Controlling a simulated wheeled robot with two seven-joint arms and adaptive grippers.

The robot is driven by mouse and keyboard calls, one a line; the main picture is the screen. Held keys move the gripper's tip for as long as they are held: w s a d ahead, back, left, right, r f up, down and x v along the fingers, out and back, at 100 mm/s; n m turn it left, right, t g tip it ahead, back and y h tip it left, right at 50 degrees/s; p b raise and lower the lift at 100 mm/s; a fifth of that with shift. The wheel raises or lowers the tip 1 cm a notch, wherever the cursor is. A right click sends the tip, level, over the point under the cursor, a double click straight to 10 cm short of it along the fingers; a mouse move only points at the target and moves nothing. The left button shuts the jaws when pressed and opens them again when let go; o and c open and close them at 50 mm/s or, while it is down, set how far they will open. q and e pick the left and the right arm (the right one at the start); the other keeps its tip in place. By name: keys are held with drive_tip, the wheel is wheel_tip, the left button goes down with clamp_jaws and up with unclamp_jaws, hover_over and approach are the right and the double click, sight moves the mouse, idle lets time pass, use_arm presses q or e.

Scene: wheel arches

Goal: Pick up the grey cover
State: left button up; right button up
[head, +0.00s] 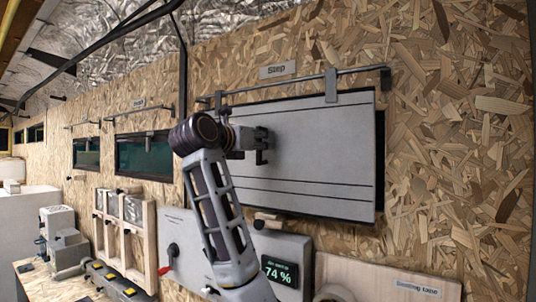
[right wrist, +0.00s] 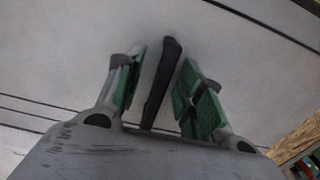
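The grey cover (head: 315,150) is a flat panel with thin dark lines. In the right wrist view, a dark bar-shaped handle (right wrist: 160,85) stands out from the cover's face. The green-padded fingers of my right gripper (right wrist: 163,88) are on either side of this handle, with gaps visible, so it is open. My left gripper is not in view.
The rail (head: 355,71) runs above the cover. A grey box with a 74 % display (head: 280,272) is below it. A wooden rack (head: 125,228) and dark windows (head: 145,155) are at left. Bare chipboard (head: 460,130) is at right.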

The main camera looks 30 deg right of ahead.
idle(0.4)
clamp_jaws()
